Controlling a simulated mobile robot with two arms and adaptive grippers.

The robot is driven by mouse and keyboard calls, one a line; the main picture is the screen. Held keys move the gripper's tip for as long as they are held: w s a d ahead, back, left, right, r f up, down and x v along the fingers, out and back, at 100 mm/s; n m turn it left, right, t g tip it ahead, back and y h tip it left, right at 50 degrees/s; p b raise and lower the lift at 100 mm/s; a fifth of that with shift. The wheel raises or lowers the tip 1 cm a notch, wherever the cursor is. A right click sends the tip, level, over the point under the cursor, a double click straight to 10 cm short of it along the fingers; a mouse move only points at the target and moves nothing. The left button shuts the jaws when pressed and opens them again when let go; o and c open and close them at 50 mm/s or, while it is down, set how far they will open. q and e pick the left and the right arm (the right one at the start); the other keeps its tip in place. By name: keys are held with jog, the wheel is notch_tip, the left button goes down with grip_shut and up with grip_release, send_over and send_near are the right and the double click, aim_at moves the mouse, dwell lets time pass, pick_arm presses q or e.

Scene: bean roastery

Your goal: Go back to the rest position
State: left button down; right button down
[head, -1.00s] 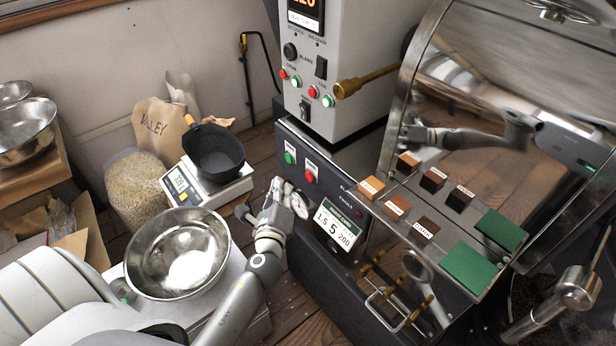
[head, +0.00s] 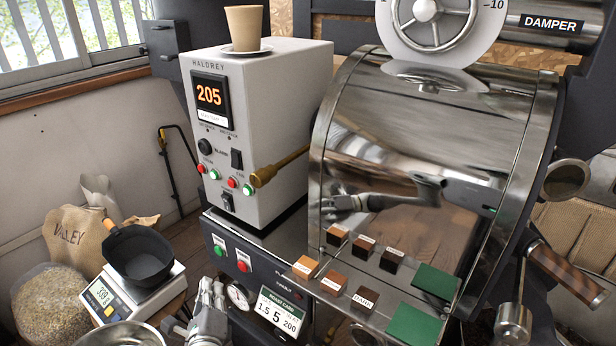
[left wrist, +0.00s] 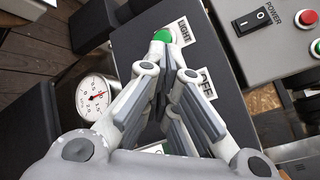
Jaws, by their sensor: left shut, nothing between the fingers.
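My left gripper (head: 209,292) shows at the lower edge of the head view, in front of the roaster's black lower panel (head: 268,258), below the green and red buttons and left of the round gauge. It is shut and empty. In the left wrist view its fingers (left wrist: 168,72) point up the panel, their tips close to the green button (left wrist: 161,36) labelled LIGHT; I cannot tell whether they touch it. My right gripper is in neither view.
The grey control box (head: 262,130) reads 205. At left are a black pan (head: 140,262) on a scale (head: 128,300), a metal bowl (head: 120,337) and a bean sack (head: 66,240).

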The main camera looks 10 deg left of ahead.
pick_arm(q)
jog(key=s+d+f+n+g+h, duration=0.2)
jog(key=s+f+n, duration=0.15)
jog(key=f, duration=0.75)
jog(key=s+d+f+n+g+h, duration=0.1)
jog(key=s+d+f+n+g, duration=0.3)
jog(key=f, duration=0.6)
jog(key=s+d+f+n+g+h, duration=0.15)
jog(key=s+f, duration=0.35)
jog(key=f, duration=0.6)
jog(key=s+f+n+g, duration=0.2)
jog(key=s+f, duration=0.3)
jog(key=s, duration=0.5)
jog(key=s+d+f+n+g+h+p, duration=0.1)
jog(key=s+f+n+g, duration=0.2)
jog(key=s, duration=0.7)
jog(key=s+d+f+n+g+h, duration=0.1)
jog(key=s+f+n+g, duration=0.1)
jog(key=s+f+n, duration=0.3)
jog(key=s+f, duration=0.2)
jog(key=s, duration=0.2)
jog(key=shift+s+d+f, duration=0.15)
jog(key=shift+s+f, duration=0.2)
jog(key=shift+s, duration=0.05)
